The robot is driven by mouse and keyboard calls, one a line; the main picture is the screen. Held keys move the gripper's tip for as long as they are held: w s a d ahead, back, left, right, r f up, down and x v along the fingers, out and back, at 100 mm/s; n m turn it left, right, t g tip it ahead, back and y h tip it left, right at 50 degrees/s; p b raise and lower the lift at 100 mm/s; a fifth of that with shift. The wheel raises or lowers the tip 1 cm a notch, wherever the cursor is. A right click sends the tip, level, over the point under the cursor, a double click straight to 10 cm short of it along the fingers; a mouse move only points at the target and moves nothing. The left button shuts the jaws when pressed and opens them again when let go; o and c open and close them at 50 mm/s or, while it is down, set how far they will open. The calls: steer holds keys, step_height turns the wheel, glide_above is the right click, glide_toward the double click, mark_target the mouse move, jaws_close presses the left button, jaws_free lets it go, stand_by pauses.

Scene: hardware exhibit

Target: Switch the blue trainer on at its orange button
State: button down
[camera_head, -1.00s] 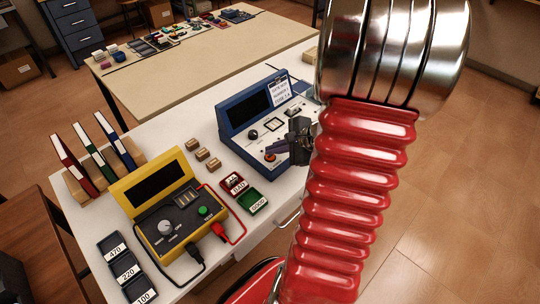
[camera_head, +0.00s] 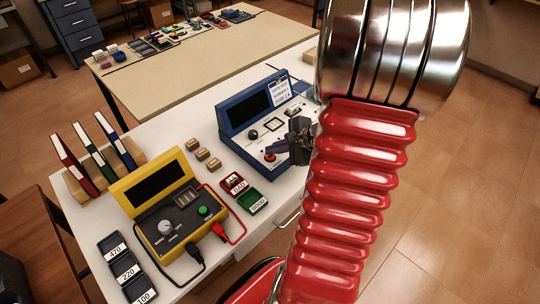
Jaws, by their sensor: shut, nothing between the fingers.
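The blue trainer (camera_head: 238,108) stands on the white table, its screen dark and its sloped white panel facing the front right. The orange button (camera_head: 270,157) shows low on the panel. A black knob (camera_head: 253,134) sits to its upper left. My gripper (camera_head: 272,147), dark with purplish fingers, is shut and empty over the panel, its tips just above the orange button in the picture. I cannot tell whether they touch it. My red and silver arm hides the panel's right end.
A yellow tester (camera_head: 150,185) with red and black leads stands at left front. Red (camera_head: 232,182) and green (camera_head: 257,203) trays and small brown boxes (camera_head: 202,154) lie between it and the trainer. Binders (camera_head: 72,160) stand at far left. Bare white tabletop shows around the boxes.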

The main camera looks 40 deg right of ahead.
mark_target(274, 158)
steer(key=shift+f, duration=0.1)
stand_by(0.3)
steer(key=shift+f, duration=0.3)
stand_by(0.5)
steer(key=shift+r, duration=0.45)
step_height(274, 158, up, 6)
stand_by(1.1)
stand_by(0.5)
